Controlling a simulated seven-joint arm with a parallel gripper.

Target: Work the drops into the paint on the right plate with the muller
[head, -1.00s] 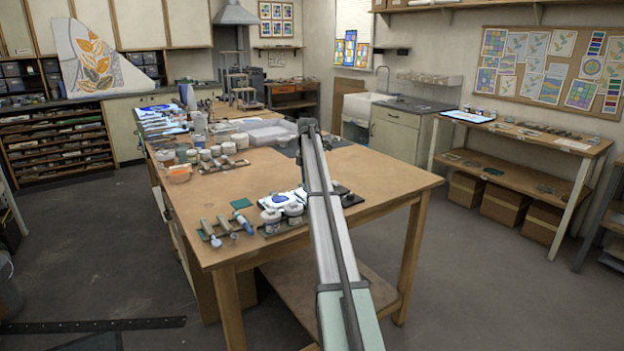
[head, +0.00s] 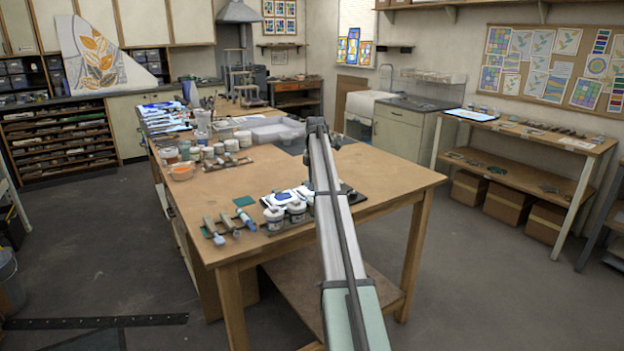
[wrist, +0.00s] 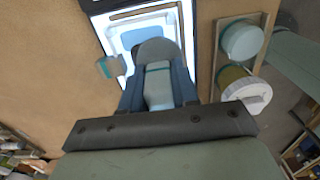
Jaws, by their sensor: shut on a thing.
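My gripper (wrist: 158,92) is shut on the muller (wrist: 158,86), a pale piece with a grey rounded end and a teal band. It is over a bright white plate (wrist: 113,46) with a dark border, and a blue paint patch (wrist: 148,33) shows just beyond the muller. Whether the muller touches the glass cannot be told. In the head view, blue paint (head: 284,197) on a white plate shows left of my arm. My arm hides my gripper and most of the right plate there. No separate drops can be made out.
Two white-lidded jars (head: 274,217) stand at the plates' near side; jars also show in the wrist view (wrist: 242,40). Tube-like tools (head: 214,230) lie at the table's front left. A small teal piece (wrist: 110,67) lies beside the plate. The table's right side (head: 390,175) is clear.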

